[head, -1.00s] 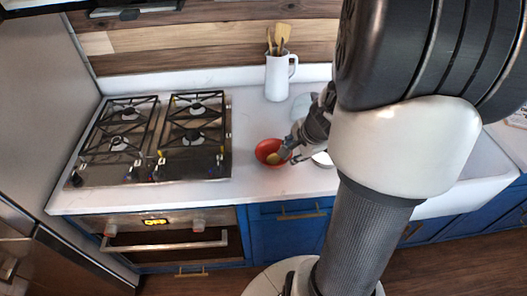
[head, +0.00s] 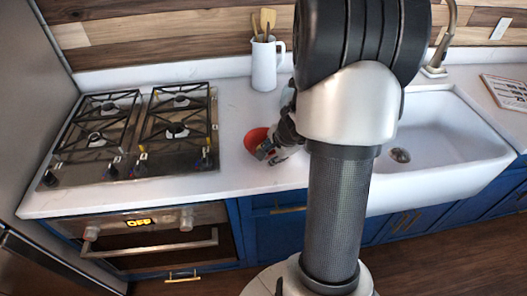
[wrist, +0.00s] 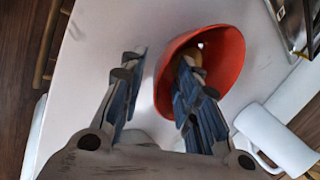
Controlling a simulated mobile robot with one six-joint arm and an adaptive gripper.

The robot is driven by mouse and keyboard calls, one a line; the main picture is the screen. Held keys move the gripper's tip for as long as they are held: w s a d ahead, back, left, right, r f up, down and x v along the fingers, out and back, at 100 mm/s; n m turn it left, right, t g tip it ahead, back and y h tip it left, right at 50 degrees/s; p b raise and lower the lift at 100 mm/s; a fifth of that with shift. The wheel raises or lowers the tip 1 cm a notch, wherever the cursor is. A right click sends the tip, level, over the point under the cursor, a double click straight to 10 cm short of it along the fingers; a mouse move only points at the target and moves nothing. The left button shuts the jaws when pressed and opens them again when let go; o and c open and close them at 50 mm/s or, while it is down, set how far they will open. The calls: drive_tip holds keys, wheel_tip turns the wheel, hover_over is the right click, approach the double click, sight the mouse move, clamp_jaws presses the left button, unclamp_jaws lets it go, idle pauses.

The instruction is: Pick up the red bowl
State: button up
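The red bowl (head: 254,137) stands on the white counter to the right of the stove, partly hidden by my gripper (head: 268,153) in the head view. In the wrist view the bowl (wrist: 228,52) is to the upper right. My gripper (wrist: 159,62) is open there. Its right finger reaches over the inside of the bowl and its left finger is outside, with the near rim between them. Neither finger is clearly pressed on the wall. A small yellowish thing (wrist: 196,56) shows inside the bowl, mostly behind the right finger.
A white pitcher (head: 264,66) with wooden utensils stands behind the bowl. The gas stove (head: 135,135) is to the left and the white sink (head: 440,165) to the right. Bare counter lies between the stove and the bowl.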

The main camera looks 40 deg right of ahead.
drive_tip(key=shift+c, duration=0.6)
clamp_jaws()
